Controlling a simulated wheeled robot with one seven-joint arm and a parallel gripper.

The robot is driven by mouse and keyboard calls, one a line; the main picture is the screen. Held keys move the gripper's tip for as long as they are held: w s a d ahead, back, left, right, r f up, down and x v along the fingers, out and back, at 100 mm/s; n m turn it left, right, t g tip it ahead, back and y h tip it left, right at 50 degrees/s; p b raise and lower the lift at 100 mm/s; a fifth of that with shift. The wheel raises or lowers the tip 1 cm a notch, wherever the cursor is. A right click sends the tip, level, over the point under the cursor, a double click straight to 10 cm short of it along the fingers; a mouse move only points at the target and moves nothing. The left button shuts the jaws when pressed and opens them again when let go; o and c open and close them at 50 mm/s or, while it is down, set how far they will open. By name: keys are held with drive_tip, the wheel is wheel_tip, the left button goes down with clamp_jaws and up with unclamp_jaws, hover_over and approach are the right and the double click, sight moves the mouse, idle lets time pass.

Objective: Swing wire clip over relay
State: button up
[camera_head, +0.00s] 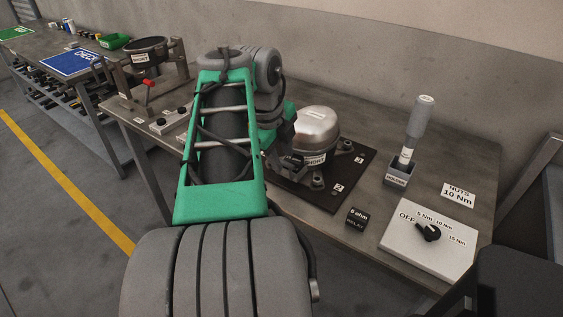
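A compressor (317,128) with a rounded metal dome stands on a dark base plate (318,196) on the workbench. A label on its lower front seems to read "SHORT". My arm reaches over the bench from the front and covers the compressor's left side. The end of my arm is by that side, but my gripper's fingers cannot be made out. A small black block (357,216) marked "6 ohm" lies on the bench front, by a "RELAY" marking. A relay on the compressor and the wire clip cannot be made out; that side is largely hidden.
A grey tool stands upright in a holder (397,174) at the right. A white torque dial panel (428,238) and a "NUTS 10 Nm" card (458,195) lie near it. A "MOUNT" fixture (147,62) stands at the left. A second table (40,45) is farther left.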

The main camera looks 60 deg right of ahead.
drive_tip(key=shift+d+f, duration=0.1)
drive_tip(key=shift+f, duration=0.2)
drive_tip(key=shift+c, duration=0.2)
clamp_jaws()
